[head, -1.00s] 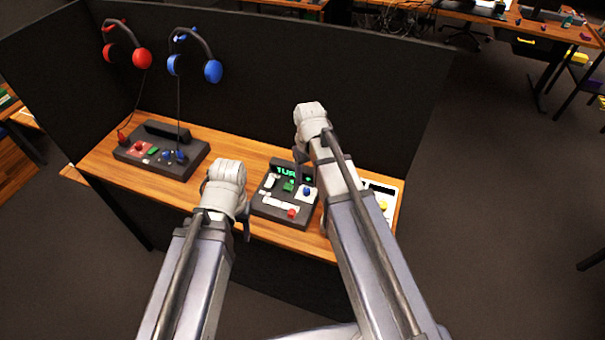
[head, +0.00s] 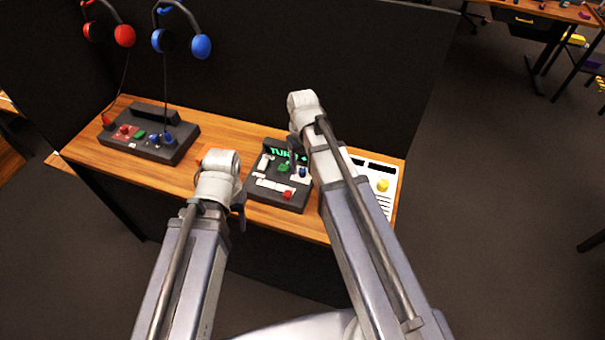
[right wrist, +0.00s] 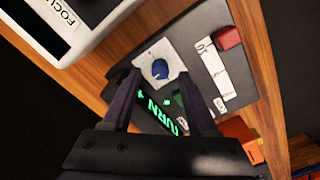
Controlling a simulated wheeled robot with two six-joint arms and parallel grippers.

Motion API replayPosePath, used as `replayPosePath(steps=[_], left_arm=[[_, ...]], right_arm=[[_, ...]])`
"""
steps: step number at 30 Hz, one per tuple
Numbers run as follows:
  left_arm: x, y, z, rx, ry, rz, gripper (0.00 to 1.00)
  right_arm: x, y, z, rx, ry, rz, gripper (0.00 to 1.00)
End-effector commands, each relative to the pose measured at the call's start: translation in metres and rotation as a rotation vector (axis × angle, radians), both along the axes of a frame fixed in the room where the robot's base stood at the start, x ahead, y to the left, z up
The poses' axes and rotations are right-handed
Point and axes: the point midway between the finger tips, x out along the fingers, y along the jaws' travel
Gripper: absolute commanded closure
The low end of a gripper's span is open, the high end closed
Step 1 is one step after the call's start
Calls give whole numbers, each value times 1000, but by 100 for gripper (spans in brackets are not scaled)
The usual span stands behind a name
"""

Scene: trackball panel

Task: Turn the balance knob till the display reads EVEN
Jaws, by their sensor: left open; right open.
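The dark control panel (head: 262,200) stands on the wooden desk. Its display (head: 280,151) shows green letters that look like TURN, with a green mark beside them. A blue round knob (head: 303,172) sits on a white plate at the panel's right side. In the right wrist view the knob (right wrist: 160,69) lies ahead of the gap between my right gripper's (right wrist: 158,84) open, empty fingers; contact is not visible. My right gripper (head: 296,158) hangs over the panel, its fingertips partly hidden. My left gripper (head: 240,206) is open and left of the panel. No knob label is readable.
The panel also bears a green control (head: 284,167), a red control (head: 287,195) and white strips. A white sheet or device with a yellow knob (head: 383,185) lies right of it. Another dark panel (head: 160,149) stands left, below hanging headphones. A dark partition (head: 250,70) rises behind.

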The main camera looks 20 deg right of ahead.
Motion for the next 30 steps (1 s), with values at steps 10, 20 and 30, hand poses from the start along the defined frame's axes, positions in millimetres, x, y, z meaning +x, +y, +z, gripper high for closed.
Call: replayPosePath(steps=[10, 20, 30], left_arm=[[0, 0, -21, 0, 0, 0, 43], [0, 0, -20, 0, 0, 0, 43], [0, 0, -20, 0, 0, 0, 43]], right_arm=[[0, 0, -21, 0, 0, 0, 41], [0, 0, -20, 0, 0, 0, 60], [0, 0, -20, 0, 0, 0, 98]])
